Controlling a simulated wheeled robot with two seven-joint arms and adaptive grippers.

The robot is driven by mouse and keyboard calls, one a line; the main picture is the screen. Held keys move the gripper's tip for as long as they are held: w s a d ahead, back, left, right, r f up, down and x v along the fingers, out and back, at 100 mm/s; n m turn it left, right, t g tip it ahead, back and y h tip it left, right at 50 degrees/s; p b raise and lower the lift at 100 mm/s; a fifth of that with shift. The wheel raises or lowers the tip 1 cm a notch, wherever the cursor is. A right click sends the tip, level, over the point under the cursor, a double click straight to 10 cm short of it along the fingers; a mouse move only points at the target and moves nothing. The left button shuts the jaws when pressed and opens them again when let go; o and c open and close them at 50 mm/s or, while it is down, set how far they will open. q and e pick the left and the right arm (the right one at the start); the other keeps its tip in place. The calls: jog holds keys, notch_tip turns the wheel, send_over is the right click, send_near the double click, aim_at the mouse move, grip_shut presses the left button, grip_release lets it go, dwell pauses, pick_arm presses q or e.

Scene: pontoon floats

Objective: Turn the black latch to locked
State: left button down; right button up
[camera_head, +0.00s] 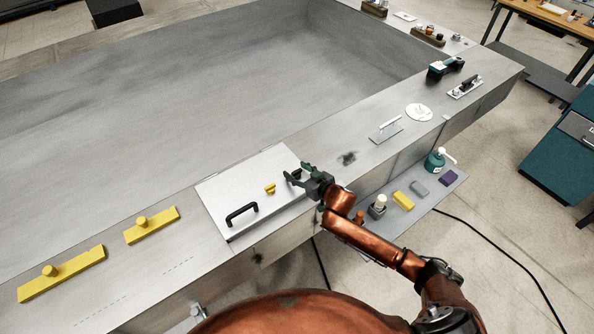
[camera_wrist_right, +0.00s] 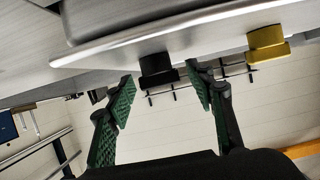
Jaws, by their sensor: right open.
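In the right wrist view, the black latch (camera_wrist_right: 157,70) is a small block at the edge of a pale panel, in front of and between my open fingertips. A similar yellow latch (camera_wrist_right: 267,45) sits to its right; it also shows in the head view (camera_head: 270,189). My right gripper (camera_head: 306,174) is open at the right side of the white hatch cover (camera_head: 262,166). I see no clear contact between the fingers and the black latch. In the head view the gripper partly covers dark parts there, so the latch's turn cannot be told. My left gripper is not in view.
A black handle (camera_head: 241,213) stands on the cover's left part. Yellow bars with knobs (camera_head: 62,273) lie to the left. A grey side tray (camera_head: 372,237) below my right forearm holds a green bottle (camera_head: 435,161), a yellow block (camera_head: 403,201) and other items. The deck further right holds several fittings.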

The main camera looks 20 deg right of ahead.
jog(key=shift+w, duration=0.1)
jog(key=shift+c, duration=0.5)
jog(key=c, duration=1.1)
jog(key=shift+o, duration=0.2)
